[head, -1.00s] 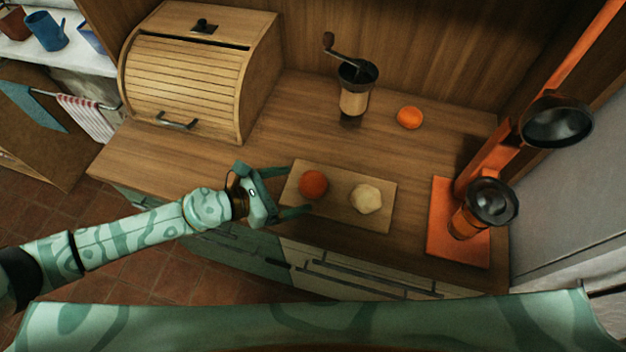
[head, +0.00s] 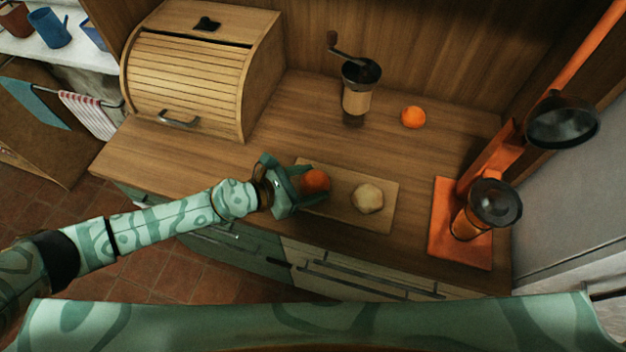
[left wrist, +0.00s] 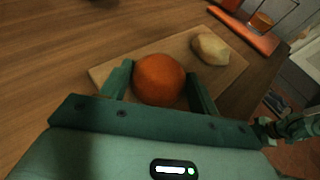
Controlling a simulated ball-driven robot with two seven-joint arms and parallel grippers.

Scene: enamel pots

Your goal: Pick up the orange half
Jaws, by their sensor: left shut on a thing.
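The orange half (head: 315,181) sits at the left end of a wooden cutting board (head: 340,222), its rounded orange skin showing. Any cut face is hidden. My left gripper (head: 311,183) reaches in from the left and is shut on the orange half, one finger on each side. In the left wrist view the orange half (left wrist: 159,79) fills the space between the green fingers (left wrist: 160,86), at the board. I cannot tell whether it touches the board.
A pale, peeled-looking lump (head: 368,198) lies on the board's right part. Behind stand a coffee grinder (head: 357,98) and a whole-looking orange (head: 413,117). A roll-top bread box (head: 190,90) is at back left, an orange press (head: 462,225) at right.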

